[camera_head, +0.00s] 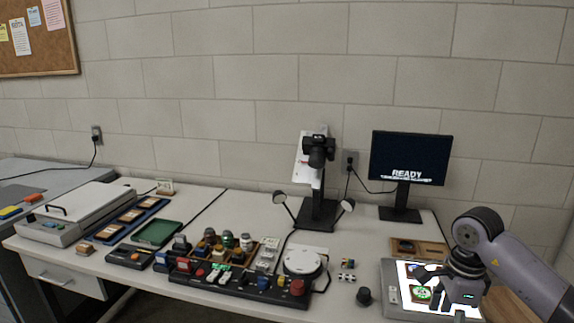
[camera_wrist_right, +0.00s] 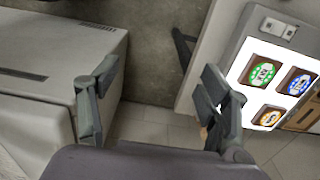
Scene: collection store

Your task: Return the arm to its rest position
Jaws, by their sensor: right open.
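My right arm comes in from the right in the head view, and its gripper (camera_head: 442,291) hangs over the lit light panel (camera_head: 391,288) at the desk's right end. In the right wrist view the two fingers of the right gripper (camera_wrist_right: 158,95) are wide apart, with nothing between them but wall and floor behind. The light panel (camera_wrist_right: 238,48) shows at the right there, with a green badge (camera_wrist_right: 264,72), a blue badge (camera_wrist_right: 299,82) and an orange badge (camera_wrist_right: 269,117) on it. In the head view the arm partly hides the panel. My left gripper is not in view.
A monitor (camera_head: 410,160) reading "READY" and a camera stand (camera_head: 318,208) stand at the back. Jars and a control strip (camera_head: 240,287) fill the middle front. A pale cabinet (camera_wrist_right: 55,75) is at the wrist view's left.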

